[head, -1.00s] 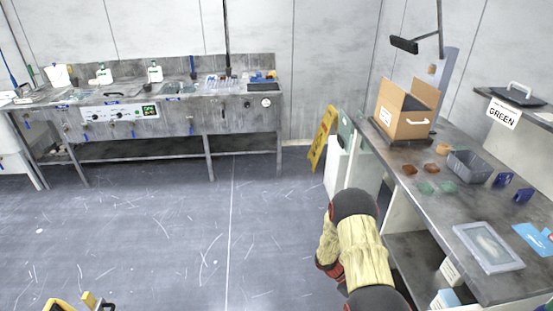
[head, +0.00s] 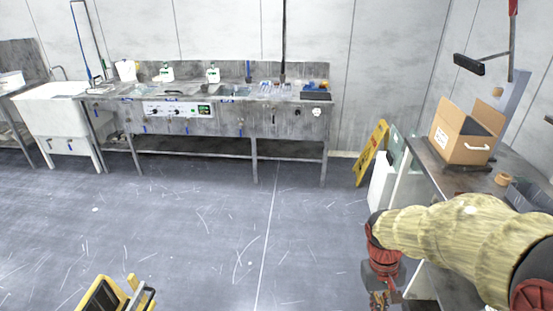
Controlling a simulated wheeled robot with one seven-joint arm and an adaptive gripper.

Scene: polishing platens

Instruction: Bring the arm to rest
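My arm, in a cream padded sleeve, comes in from the right edge in the head view and bends down at a dark joint. Below the bend is a red wrist section, and my gripper (head: 380,300) hangs under it at the bottom edge. The gripper is small and partly cut off by the frame, so I cannot tell whether its fingers are open or shut. The arm hides part of the right-hand bench (head: 436,178).
An open cardboard box (head: 459,147) and a tape roll (head: 502,179) are on the bench. A yellow floor sign (head: 371,152) stands beyond it. A steel sink bench (head: 225,113) lines the back wall. A yellow-black object (head: 112,295) is at bottom left. The middle floor is clear.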

